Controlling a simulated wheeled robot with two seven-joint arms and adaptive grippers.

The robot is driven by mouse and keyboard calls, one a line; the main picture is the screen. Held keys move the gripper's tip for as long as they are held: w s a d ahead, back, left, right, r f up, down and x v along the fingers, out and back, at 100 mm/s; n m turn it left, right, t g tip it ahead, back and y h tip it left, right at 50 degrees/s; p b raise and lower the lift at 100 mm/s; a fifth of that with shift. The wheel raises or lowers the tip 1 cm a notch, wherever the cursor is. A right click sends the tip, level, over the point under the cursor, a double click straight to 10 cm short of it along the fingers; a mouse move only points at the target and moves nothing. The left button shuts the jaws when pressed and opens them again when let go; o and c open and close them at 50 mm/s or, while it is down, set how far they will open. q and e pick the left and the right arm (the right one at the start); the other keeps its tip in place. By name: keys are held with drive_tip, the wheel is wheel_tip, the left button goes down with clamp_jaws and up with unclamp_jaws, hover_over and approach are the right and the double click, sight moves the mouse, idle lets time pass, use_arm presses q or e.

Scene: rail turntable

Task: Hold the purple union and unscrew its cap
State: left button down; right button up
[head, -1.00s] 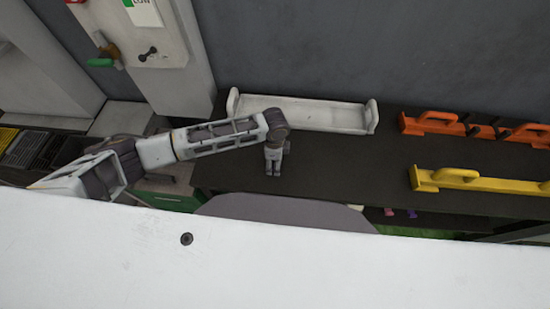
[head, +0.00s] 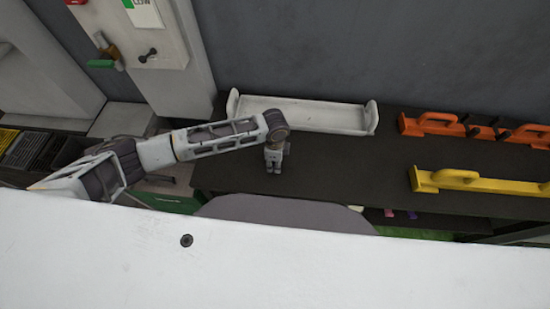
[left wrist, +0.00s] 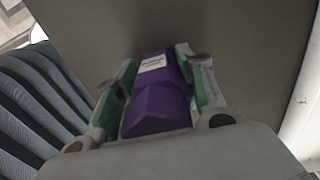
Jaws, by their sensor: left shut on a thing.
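In the left wrist view the purple union (left wrist: 158,108) lies between the two green-padded fingers of my left gripper (left wrist: 165,82), which is shut on it. A small white label shows on its upper part. I cannot make out the cap as a separate part. In the head view my left gripper (head: 273,170) points down over the dark bench, near its front edge, and the union it holds cannot be made out there. My right gripper is in neither view.
A white open tray (head: 300,128) stands behind my left gripper on the dark bench (head: 340,170). Orange handled pieces (head: 435,125) and a yellow handled bar (head: 490,185) lie at the right. Small pink and purple items show below the bench edge. The bench between gripper and yellow bar is clear.

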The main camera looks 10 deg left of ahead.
use_arm(q)
drive_tip(key=c, duration=0.8)
unclamp_jaws()
drive_tip(key=shift+r, duration=0.1)
drive_tip(key=shift+r, duration=5.9)
